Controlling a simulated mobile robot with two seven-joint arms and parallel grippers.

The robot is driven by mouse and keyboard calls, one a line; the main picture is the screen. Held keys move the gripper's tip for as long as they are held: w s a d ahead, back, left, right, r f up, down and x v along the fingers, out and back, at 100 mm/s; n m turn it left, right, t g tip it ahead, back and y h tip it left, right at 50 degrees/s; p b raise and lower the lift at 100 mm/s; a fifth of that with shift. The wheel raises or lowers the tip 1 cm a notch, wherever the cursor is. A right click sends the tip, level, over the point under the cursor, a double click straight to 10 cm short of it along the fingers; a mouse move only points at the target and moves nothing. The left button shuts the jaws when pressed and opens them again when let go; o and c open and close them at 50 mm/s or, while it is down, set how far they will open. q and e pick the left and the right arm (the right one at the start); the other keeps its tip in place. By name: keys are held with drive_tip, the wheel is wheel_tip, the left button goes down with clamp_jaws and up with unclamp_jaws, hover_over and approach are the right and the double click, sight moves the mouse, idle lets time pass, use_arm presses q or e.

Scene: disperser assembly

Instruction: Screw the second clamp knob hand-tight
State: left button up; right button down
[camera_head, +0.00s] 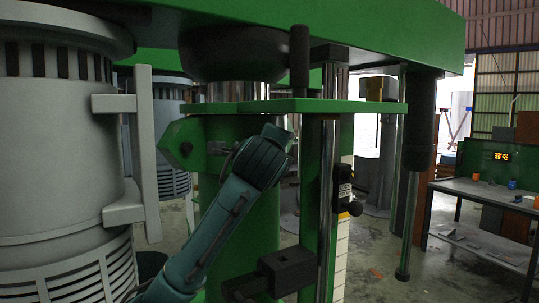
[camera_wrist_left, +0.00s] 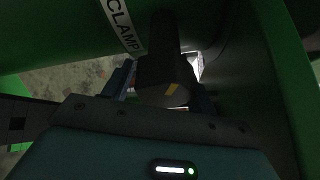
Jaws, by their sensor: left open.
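The clamp knob (camera_wrist_left: 165,75) is a dark cylinder with a small yellow mark on its near end, in the left wrist view. It stands beside a white CLAMP label (camera_wrist_left: 124,24) on a green surface. My left gripper (camera_wrist_left: 163,84) is open, with one finger on each side of the knob; I cannot tell whether either finger touches it. In the head view my teal left arm reaches up to the green column (camera_head: 262,215); its fingers and the knob are hidden there behind my wrist. My right gripper is in neither view.
A large grey motor housing (camera_head: 60,150) with a vertical bracket stands at the left. A green plate (camera_head: 310,106) crosses above my wrist. Steel rods and a dark block (camera_head: 285,270) stand close on the right. A workbench (camera_head: 480,192) stands farther right.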

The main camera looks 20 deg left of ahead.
use_arm(q)
drive_tip(key=shift+s+d, duration=0.15)
drive_tip(key=shift+s, duration=0.15)
drive_tip(key=b+v, duration=0.3)
drive_tip(key=v, duration=0.9)
drive_tip(key=shift+s, duration=0.2)
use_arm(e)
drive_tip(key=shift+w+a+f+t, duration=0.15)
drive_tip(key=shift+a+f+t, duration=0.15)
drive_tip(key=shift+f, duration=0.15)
use_arm(q)
drive_tip(key=shift+d, duration=0.1)
